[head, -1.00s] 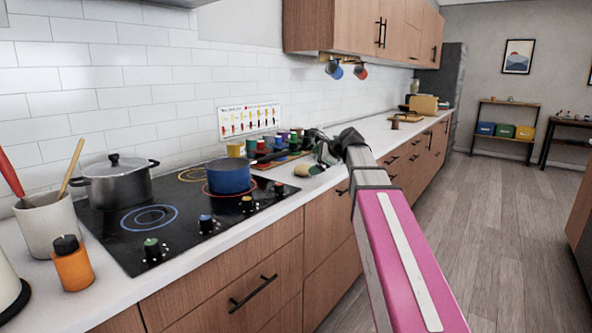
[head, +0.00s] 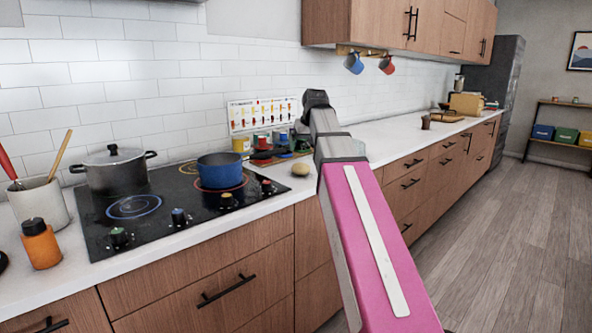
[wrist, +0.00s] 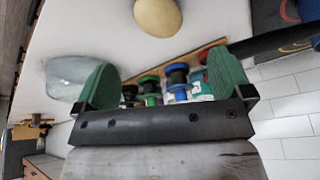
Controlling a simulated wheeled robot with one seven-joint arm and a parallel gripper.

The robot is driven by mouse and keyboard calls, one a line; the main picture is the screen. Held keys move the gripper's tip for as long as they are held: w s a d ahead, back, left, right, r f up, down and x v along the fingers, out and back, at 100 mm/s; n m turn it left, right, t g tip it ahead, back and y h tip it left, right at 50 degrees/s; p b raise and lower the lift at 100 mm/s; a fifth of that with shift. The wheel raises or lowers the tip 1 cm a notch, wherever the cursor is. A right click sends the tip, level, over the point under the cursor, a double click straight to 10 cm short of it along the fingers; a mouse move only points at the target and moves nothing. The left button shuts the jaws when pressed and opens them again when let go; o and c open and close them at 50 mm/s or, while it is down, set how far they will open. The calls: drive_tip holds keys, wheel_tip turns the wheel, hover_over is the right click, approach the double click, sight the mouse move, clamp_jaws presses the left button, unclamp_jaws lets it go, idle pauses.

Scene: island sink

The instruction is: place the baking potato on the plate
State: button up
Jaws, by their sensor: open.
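The baking potato (head: 300,170) is tan and rounded. It lies on the white counter just right of the cooktop, left of my arm. In the wrist view the potato (wrist: 158,17) is at the top edge, partly cut off, beyond the fingertips and apart from them. My gripper (wrist: 160,62) is open and empty, with its two green finger pads wide apart. In the head view it is mostly hidden by my arm. A pale, translucent blue-grey dish-like thing (wrist: 62,78) lies beside the left finger; I cannot tell if it is the plate.
A rack of several coloured jars (wrist: 175,85) stands near the wall, seen between the fingers. A blue saucepan (head: 220,171) and a lidded grey pot (head: 115,170) stand on the black cooktop (head: 150,235). The counter (head: 405,141) is largely clear to the right.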

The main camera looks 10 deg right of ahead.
sight(302, 164)
drive_tip(key=x, duration=0.5)
drive_tip(key=shift+a+f, duration=0.1)
drive_tip(key=shift+x, duration=2.8)
drive_tip(key=shift+s, duration=0.15)
drive_tip(key=c, duration=1.2)
